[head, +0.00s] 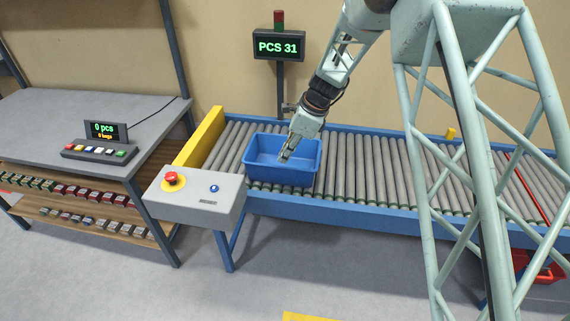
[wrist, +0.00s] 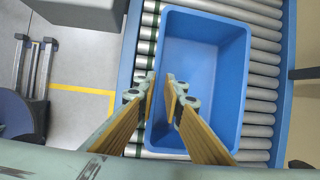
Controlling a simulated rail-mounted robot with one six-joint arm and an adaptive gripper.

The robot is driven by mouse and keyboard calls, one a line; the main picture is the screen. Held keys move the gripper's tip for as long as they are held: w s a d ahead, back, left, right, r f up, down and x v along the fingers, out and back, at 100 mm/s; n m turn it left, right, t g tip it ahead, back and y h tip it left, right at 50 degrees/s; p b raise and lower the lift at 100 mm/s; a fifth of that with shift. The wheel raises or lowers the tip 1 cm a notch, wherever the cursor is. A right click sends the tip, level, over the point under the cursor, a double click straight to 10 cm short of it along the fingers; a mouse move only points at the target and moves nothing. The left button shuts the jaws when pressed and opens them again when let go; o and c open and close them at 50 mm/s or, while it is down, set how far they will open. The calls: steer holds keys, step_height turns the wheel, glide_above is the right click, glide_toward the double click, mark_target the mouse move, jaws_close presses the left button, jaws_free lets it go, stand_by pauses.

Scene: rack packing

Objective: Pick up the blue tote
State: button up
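The blue tote (head: 266,176) is an empty, open-topped box standing upright on the roller conveyor. In the wrist view the tote (wrist: 205,75) fills the middle, with its inside floor clear. My gripper (head: 286,155) points down over the tote in the head view. In the wrist view my gripper's (wrist: 161,80) two tan-padded fingers are apart. They are near the tote's long left rim there, one finger to each side of it. Nothing shows between them but the tote. The frames do not show clearly whether the fingertips touch the wall.
The conveyor (head: 365,207) runs right, its rollers clear beside the tote. A control box (head: 205,196) with a red button stands at its near left. A counter display (head: 104,131) sits on the grey bench (head: 60,110). A sign (head: 278,46) reads PCS 31. A red crate (head: 540,267) is at lower right.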

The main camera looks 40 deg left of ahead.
mark_target(275, 170)
steer(key=shift+s+a+f, duration=0.1)
steer(key=shift+a+f, duration=0.1)
steer(key=shift+f, duration=0.05)
steer(key=shift+f, duration=0.15)
steer(key=shift+b+x, duration=0.85)
steer(key=shift+x, duration=3.35)
steer(key=shift+b+x, duration=0.9)
steer(key=shift+x, duration=1.7)
steer(key=shift+s, duration=0.15)
steer(key=shift+d, duration=0.1)
jaws_close()
